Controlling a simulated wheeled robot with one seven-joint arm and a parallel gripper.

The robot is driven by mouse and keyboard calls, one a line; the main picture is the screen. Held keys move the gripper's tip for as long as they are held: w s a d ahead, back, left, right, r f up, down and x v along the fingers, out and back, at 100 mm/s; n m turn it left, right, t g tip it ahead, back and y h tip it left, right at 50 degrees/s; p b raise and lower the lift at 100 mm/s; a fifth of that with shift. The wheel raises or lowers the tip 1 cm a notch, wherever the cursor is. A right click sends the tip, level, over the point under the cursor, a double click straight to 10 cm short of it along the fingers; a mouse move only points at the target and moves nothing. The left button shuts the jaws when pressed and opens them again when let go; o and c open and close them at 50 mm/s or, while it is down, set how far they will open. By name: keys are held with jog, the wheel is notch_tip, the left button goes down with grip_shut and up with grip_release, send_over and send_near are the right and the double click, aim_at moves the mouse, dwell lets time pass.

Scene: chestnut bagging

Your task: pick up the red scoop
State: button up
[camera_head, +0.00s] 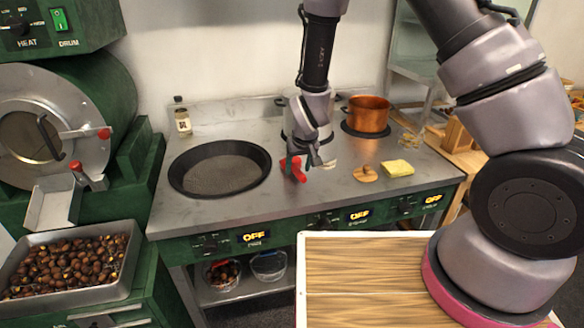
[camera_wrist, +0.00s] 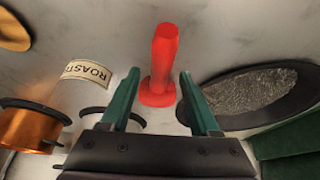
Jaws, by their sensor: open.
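The red scoop (camera_head: 293,168) is on the steel worktop, just left of my gripper (camera_head: 318,158) in the head view. In the wrist view the red scoop (camera_wrist: 163,62) shows a stubby handle and a wider rounded end. My gripper (camera_wrist: 159,75) is open, with one green finger on each side of the scoop's near end in the picture. I cannot tell how far above the scoop the fingertips are. No contact is visible.
A dark round pan (camera_head: 220,168) lies left of the scoop. A copper pot (camera_head: 368,114) stands behind right; a wooden lid (camera_head: 365,174) and yellow sponge (camera_head: 397,168) lie right. A pale object labelled "ROAST" (camera_wrist: 87,72) is close by. A chestnut tray (camera_head: 128,268) is lower left.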

jog(key=shift+x, duration=0.9)
jog(key=shift+f, duration=0.25)
grip_shut()
